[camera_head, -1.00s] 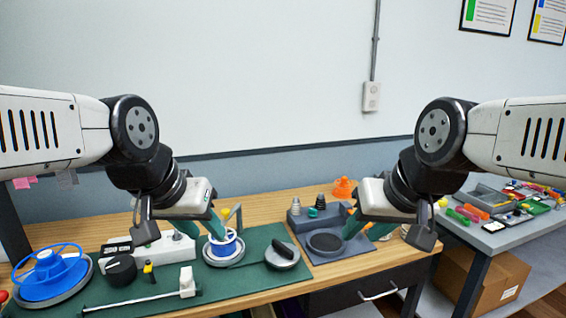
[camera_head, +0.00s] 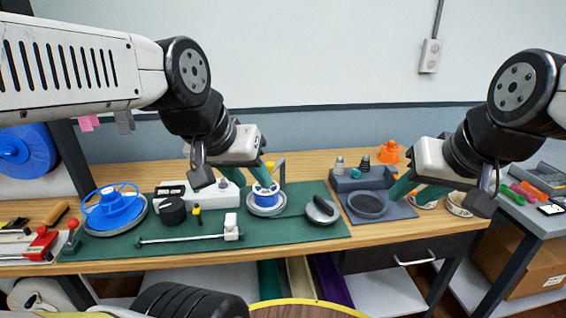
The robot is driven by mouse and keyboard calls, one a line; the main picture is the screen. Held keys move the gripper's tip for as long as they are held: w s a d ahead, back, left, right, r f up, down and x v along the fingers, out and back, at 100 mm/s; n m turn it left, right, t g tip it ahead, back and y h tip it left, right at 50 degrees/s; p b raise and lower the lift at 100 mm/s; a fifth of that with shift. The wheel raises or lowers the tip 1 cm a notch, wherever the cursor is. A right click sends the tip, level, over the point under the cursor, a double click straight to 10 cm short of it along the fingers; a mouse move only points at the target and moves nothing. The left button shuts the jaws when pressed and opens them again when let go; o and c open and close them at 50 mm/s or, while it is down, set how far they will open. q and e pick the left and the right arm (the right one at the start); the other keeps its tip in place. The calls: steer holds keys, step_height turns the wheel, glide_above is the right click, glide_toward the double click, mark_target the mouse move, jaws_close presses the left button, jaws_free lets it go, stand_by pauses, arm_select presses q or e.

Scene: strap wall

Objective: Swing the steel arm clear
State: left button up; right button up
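A thin steel arm (camera_head: 185,239) lies across the front of the green mat. Its right end meets a small white block (camera_head: 231,228). My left gripper (camera_head: 262,176) is above the back of the mat, behind and right of the white block and close to the blue spool. It is apart from the steel arm; its teal fingers look open and empty. My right gripper (camera_head: 412,190) is above the right side of the bench, beside the grey tray, with its teal fingers spread and empty.
The green mat (camera_head: 300,236) also holds a blue handwheel (camera_head: 115,208), a black knob (camera_head: 172,210), a blue spool (camera_head: 266,194) and a round grey disc with a black handle (camera_head: 322,211). A grey tray (camera_head: 393,211) stands right of it. Red-handled tools (camera_head: 40,243) lie at left.

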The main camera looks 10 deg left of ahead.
arm_select(q)
steer(key=shift+w, duration=0.2)
steer(key=c, duration=0.7)
steer(key=w+y, duration=0.1)
steer(key=w, duration=0.3)
steer(key=w+g+y, duration=0.1)
steer(key=w, duration=0.4)
steer(key=w+d+g+y, duration=0.1)
steer(key=w+y, duration=0.1)
steer(key=w, duration=0.3)
steer(key=shift+w+f, duration=0.25)
steer(key=shift+f, duration=0.15)
jaws_close()
steer(key=w+d+f+y, duration=0.1)
steer(key=w+d+f, duration=0.1)
steer(key=w, duration=0.4)
steer(key=w+d+f+y, duration=0.2)
steer(key=w+d, duration=0.2)
steer(key=w, duration=0.3)
steer(key=shift+d+f+n+t, duration=0.25)
steer(key=shift+d+n+t, duration=0.05)
